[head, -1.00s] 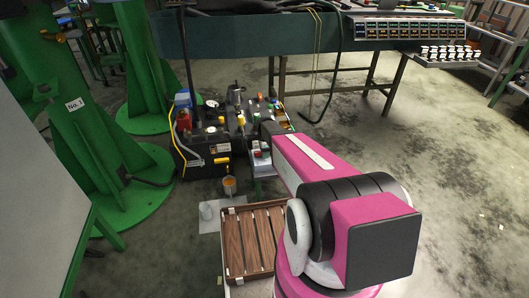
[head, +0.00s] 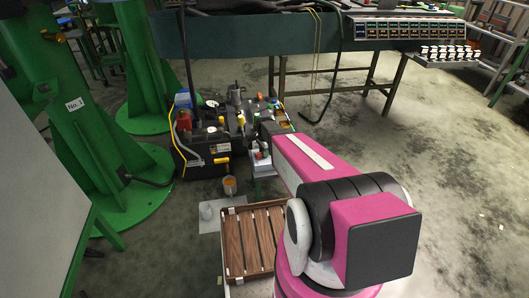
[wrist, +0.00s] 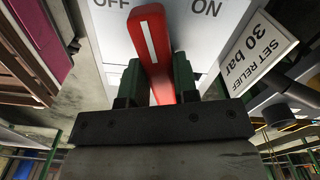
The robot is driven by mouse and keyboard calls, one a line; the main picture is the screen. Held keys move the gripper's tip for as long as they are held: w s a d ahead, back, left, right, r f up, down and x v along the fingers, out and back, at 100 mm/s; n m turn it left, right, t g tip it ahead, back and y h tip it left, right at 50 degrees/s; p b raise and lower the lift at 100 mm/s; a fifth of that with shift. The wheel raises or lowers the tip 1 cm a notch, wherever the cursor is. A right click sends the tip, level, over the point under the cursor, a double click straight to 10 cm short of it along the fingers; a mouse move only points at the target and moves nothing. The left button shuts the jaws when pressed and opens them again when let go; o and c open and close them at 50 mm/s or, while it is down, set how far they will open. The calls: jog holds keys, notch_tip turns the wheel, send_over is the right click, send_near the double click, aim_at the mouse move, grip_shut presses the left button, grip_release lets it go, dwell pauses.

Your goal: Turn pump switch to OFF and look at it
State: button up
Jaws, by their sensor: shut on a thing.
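The pump switch is a red handle (wrist: 150,38) with a white line, on a white panel (wrist: 175,15) in the wrist view. Its tip leans left of upright, between the words OFF and ON and nearer OFF. My gripper (wrist: 157,78) is shut on the red handle, with one dark green finger on each side. In the head view the switch cannot be made out. My pink arm reaches to a small white box (head: 260,162) beside the black pump unit (head: 203,160), and hides part of that area.
A "SET RELIEF 30 bar" label (wrist: 257,48) is right of the switch in the wrist view. In the head view, a slatted wooden tray (head: 250,240) and a small cup (head: 229,186) lie in front of the pump unit. Green columns (head: 100,150) stand left. Floor is clear right.

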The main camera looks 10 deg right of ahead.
jog(key=n, duration=1.4)
dwell(0.7)
jog(key=o, duration=0.9)
jog(key=shift+r, duration=0.1)
notch_tip(320, 180, up, 11)
jog(key=shift+f, duration=0.15)
jog(key=s+r, duration=0.2)
jog(key=s, duration=0.5)
jog(key=s+r, duration=0.3)
jog(key=s, duration=0.4)
jog(key=s+r, duration=0.2)
jog(key=s, duration=0.5)
jog(key=shift+s+a+r, duration=0.15)
jog(key=shift+a+r, duration=0.05)
jog(key=shift+r, duration=0.1)
